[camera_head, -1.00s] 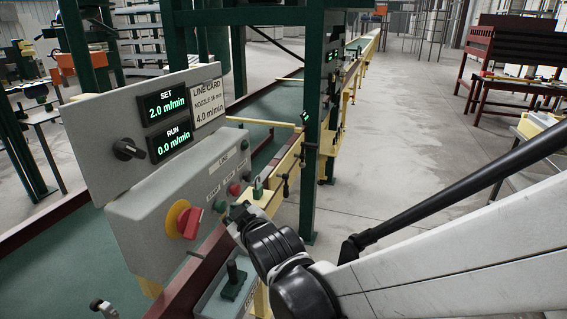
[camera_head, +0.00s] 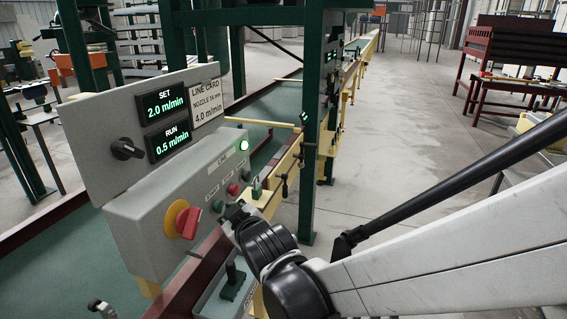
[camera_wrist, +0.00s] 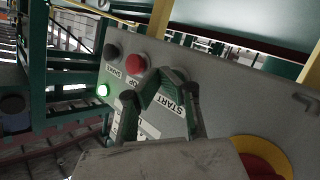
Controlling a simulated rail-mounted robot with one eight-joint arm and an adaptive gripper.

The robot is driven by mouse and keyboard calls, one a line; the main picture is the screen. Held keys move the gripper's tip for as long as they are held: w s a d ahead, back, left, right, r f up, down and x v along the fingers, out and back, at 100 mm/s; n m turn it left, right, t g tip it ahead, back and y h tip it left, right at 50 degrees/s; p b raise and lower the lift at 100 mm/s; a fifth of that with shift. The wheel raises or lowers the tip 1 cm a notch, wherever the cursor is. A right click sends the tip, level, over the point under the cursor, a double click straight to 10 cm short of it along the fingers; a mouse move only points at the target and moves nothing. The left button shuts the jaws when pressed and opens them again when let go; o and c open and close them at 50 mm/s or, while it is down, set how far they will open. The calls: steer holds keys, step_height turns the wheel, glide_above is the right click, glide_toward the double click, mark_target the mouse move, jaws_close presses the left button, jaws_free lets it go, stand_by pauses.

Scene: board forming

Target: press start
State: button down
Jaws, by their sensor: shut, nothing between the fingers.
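The grey control box (camera_head: 150,225) carries a green START button (camera_head: 217,206), a red button (camera_head: 233,189) and a dark button (camera_head: 246,174). My gripper (camera_head: 230,213) is at the box face beside the START button; exact contact cannot be told. The RUN display (camera_head: 171,142) reads 0.5 m/min; the SET display (camera_head: 164,104) reads 2.0 m/min.
A red-and-yellow switch (camera_head: 186,222) sits left of the buttons. A black knob (camera_head: 126,149) is on the upper panel beside a line card (camera_head: 207,104) reading 4.0 m/min. A yellow rail and a green post (camera_head: 312,180) stand close behind.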

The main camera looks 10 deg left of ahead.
steer(key=shift+s+d, duration=0.25)
steer(key=shift+d, duration=0.7)
steer(key=d, duration=0.3)
steer(key=s+d, duration=0.1)
steer(key=d, duration=0.1)
steer(key=shift+s+d, duration=0.15)
steer(key=shift+d, duration=0.25)
steer(key=shift+d, duration=0.1)
stand_by(0.4)
steer(key=s+d+m+g+h+b, duration=0.1)
steer(key=s+d+m+h, duration=0.2)
steer(key=d, duration=0.6)
steer(key=s+d+m+g+h+b, duration=0.1)
steer(key=s+d+m+h, duration=0.15)
steer(key=d, duration=0.75)
steer(key=s+d+f+m+g+h+b, duration=0.1)
steer(key=s+d+f+m+g+h, duration=0.1)
steer(key=s+d+m, duration=0.4)
steer(key=s+d+f+g, duration=0.1)
steer(key=s+d, duration=0.4)
steer(key=s, duration=0.1)
steer(key=shift+d+f+m+h, duration=0.25)
steer(key=shift+d+m+h, duration=0.1)
steer(key=shift+d, duration=0.05)
